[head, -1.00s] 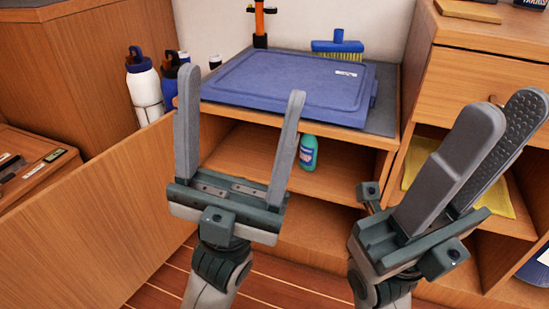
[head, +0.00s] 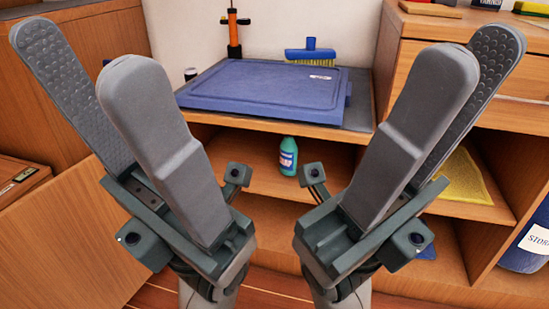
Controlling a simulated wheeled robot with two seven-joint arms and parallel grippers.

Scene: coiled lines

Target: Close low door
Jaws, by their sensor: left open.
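The low door (head: 65,245) is a flat wooden panel standing open at the lower left, swung out from the low cabinet. My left gripper covers part of it, and its hinge edge is hidden. The low cabinet's open shelf (head: 245,160) shows in the middle with a green bottle (head: 288,156) inside. My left gripper (head: 85,58) is open and empty, in front of the door's far part in the picture; I cannot tell whether it touches. My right gripper (head: 478,52) is open and empty, in front of the cabinet's right side.
A drawer unit (head: 440,70) stands at right, with a yellow cloth (head: 462,178) and a blue container (head: 530,240) below.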

